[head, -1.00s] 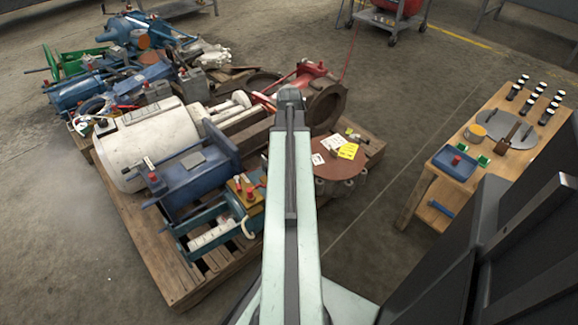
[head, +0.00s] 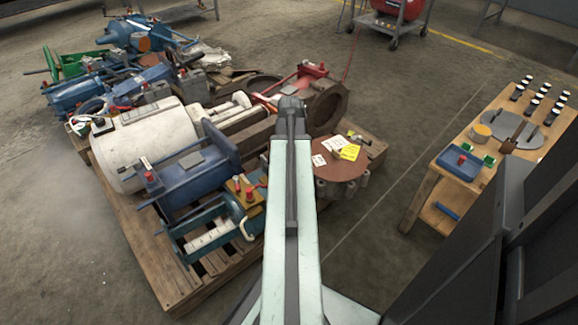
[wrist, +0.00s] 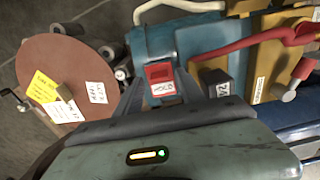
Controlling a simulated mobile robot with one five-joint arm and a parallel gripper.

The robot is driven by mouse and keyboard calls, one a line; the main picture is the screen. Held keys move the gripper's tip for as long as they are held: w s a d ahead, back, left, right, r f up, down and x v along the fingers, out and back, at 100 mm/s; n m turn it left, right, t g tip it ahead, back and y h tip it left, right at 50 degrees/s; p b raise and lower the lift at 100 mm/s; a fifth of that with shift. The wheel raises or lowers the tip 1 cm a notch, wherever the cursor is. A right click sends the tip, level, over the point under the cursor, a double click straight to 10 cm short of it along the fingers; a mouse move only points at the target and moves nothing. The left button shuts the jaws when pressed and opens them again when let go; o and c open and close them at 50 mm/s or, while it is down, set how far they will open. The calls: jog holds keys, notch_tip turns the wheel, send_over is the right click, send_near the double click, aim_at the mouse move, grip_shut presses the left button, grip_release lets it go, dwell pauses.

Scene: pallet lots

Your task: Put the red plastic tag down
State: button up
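In the wrist view the red plastic tag (wrist: 160,78), with a white label reading HOLD, sits between the fingertips of my gripper (wrist: 161,88). The two dark fingers close in on it from both sides, so the gripper looks shut on it. The tag is over a blue machine part (wrist: 195,38); I cannot tell whether it touches it. In the head view my arm hides the gripper and the tag.
A brown round plate (wrist: 65,68) with yellow and white papers lies left in the wrist view. The wooden pallet (head: 165,280) carries a white cylinder (head: 150,145) and blue machine parts. A wooden workbench (head: 450,185) with a blue tray (head: 460,163) stands right. Floor between is clear.

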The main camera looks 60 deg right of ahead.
notch_tip(320, 180, up, 12)
jog(key=p, duration=1.2)
jog(key=shift+r, duration=0.2)
jog(key=shift+w+a, duration=0.1)
jog(key=w+a+n, duration=0.1)
jog(key=w+a, duration=0.9)
jog(key=a, duration=0.3)
jog(key=w+a+n, duration=0.2)
jog(key=w+a, duration=0.7)
jog(key=a, duration=0.3)
jog(key=w+a, duration=0.2)
jog(key=a, duration=1)
jog(key=w+a+n, duration=0.1)
jog(key=w+a, duration=0.1)
jog(key=a, duration=1)
jog(key=shift+a+n, duration=0.3)
jog(key=shift+a, duration=0.1)
